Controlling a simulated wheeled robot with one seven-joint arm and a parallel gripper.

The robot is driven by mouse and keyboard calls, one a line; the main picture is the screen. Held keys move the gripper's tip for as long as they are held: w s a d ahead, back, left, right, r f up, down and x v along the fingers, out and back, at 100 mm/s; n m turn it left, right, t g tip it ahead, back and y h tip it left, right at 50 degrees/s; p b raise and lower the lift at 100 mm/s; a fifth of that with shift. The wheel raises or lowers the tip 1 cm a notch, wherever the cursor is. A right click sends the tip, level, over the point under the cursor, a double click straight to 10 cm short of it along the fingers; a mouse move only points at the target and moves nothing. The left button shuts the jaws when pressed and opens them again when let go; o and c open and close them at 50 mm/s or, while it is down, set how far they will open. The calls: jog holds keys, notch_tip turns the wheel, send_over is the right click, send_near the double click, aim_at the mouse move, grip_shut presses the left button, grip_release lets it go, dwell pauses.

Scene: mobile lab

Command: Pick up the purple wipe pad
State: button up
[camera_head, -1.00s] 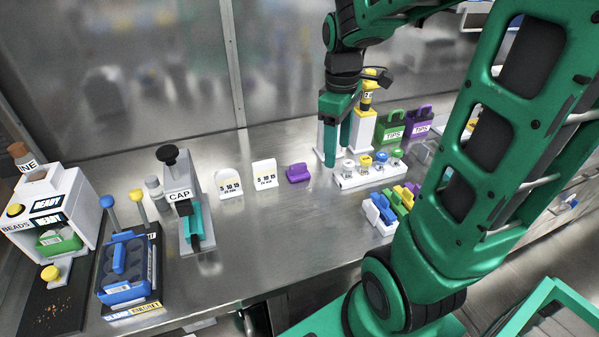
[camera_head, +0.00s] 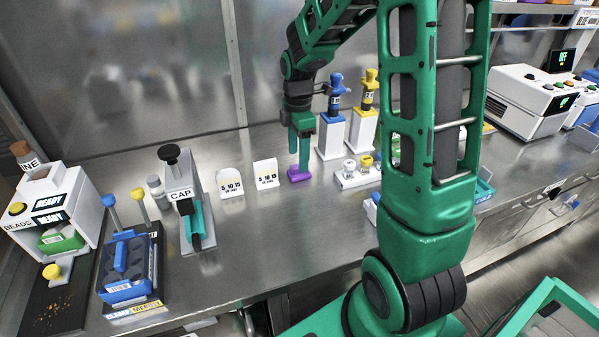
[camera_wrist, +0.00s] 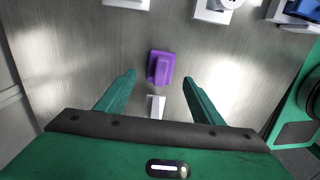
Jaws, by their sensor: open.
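The purple wipe pad (camera_head: 299,175) lies on the steel bench, right of two white number cards. It also shows in the wrist view (camera_wrist: 160,68), just beyond and between the fingertips. My gripper (camera_head: 299,158) points down above the pad, its green fingers hiding part of the pad's back in the head view. I cannot tell the exact height left above the pad.
A white number card (camera_head: 266,173) stands close left of the pad. A white rack with knobs (camera_head: 352,180) is close right. Blue (camera_head: 334,110) and yellow (camera_head: 366,105) topped dispensers stand behind right. The bench in front of the pad is clear.

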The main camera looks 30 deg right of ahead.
aim_at(295, 174)
jog(key=shift+s+d+f, duration=0.1)
jog(key=shift+f, duration=2.5)
jog(key=c, duration=1.1)
